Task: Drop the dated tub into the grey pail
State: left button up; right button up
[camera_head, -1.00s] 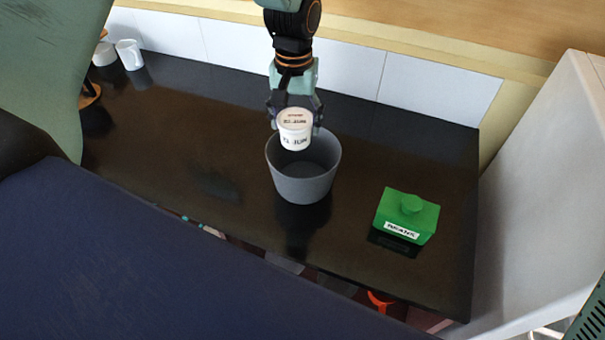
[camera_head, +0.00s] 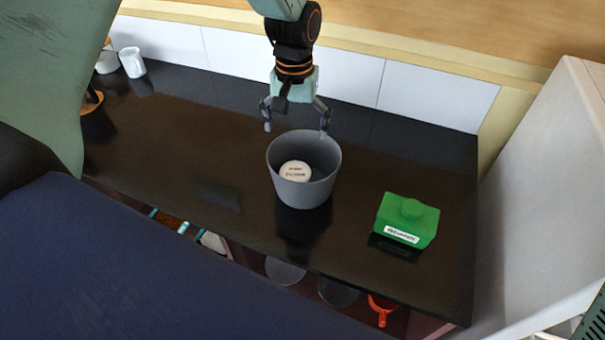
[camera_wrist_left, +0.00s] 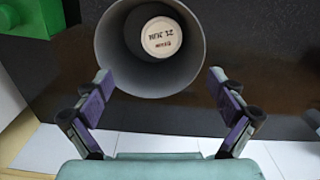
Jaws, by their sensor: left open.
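The dated tub (camera_head: 295,171), white with a printed lid, is inside the grey pail (camera_head: 304,195), with only its lid showing above the near rim. The pail stands upright on the dark counter. My left gripper (camera_head: 297,118) is open and empty, above the pail's far side, with its fingers spread. In the left wrist view the tub (camera_wrist_left: 161,38) shows lid-up inside the pail (camera_wrist_left: 113,50), apart from the open fingers of my left gripper (camera_wrist_left: 160,95). The tub's lower part is hidden by the pail wall. My right gripper is not in view.
A green box (camera_head: 407,220) with a label stands to the right of the pail. A white mug (camera_head: 132,62) is at the far left. The dark counter (camera_head: 180,130) is clear between them. A pale panel (camera_head: 540,180) rises at the right.

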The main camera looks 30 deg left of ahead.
pick_arm(q)
notch_tip(320, 180, up, 12)
jog(key=shift+w, duration=0.25)
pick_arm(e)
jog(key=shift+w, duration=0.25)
pick_arm(q)
jog(key=shift+f, duration=0.1)
notch_tip(320, 180, down, 10)
jog(key=p, duration=0.2)
jog(key=shift+p, duration=0.3)
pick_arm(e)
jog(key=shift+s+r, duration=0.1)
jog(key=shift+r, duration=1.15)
pick_arm(q)
jog(key=shift+r, duration=0.2)
